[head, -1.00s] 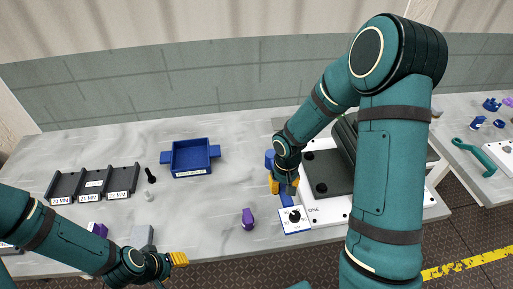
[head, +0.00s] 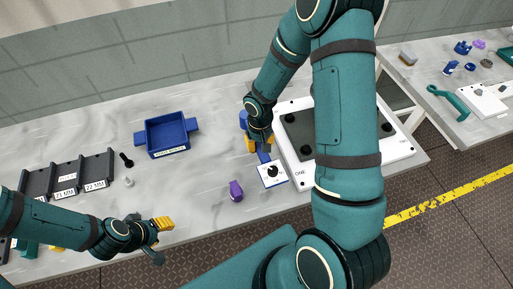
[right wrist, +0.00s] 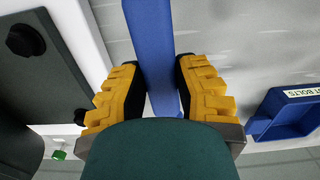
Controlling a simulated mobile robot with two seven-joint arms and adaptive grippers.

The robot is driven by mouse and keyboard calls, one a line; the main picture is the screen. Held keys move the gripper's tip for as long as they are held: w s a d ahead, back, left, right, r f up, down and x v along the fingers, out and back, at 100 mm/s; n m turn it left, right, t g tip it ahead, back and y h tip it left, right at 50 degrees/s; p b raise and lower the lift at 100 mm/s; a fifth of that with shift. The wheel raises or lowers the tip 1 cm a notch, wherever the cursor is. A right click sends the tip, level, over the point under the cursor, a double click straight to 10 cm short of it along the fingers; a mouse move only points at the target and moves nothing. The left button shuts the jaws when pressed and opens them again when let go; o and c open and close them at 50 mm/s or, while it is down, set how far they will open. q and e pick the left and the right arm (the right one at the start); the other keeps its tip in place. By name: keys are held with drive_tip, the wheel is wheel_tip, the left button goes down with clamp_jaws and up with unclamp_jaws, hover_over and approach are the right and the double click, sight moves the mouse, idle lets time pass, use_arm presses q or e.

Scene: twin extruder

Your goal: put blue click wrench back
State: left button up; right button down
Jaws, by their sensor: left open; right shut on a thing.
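The blue click wrench appears in the right wrist view (right wrist: 153,45) as a long blue bar between the yellow pads of my right gripper (right wrist: 158,92). In the head view my right gripper (head: 258,146) is low over the table, just left of the white-framed panel, shut on the wrench. Blue parts show on both sides of it; the middle is hidden by the fingers. I cannot tell whether the wrench touches the table. My left gripper (head: 158,238) is open and empty near the table's front edge.
A small white plate with a black knob (head: 272,173) lies just in front of my right gripper, by the white-framed panel (head: 400,146). A purple piece (head: 236,191) stands left of it. A blue bin (head: 168,135) and black labelled holders (head: 67,176) stand further left. The table between is mostly clear.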

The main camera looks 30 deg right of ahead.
use_arm(q)
drive_tip(key=shift+f, duration=0.15)
use_arm(e)
drive_tip(key=shift+f, duration=2.65)
drive_tip(key=c, duration=0.8)
unclamp_jaws()
drive_tip(key=shift+f, duration=0.1)
use_arm(q)
drive_tip(key=shift+r, duration=0.25)
use_arm(e)
drive_tip(key=r, duration=1.3)
drive_tip(key=shift+w+d+r, duration=0.2)
drive_tip(key=shift+r, duration=0.15)
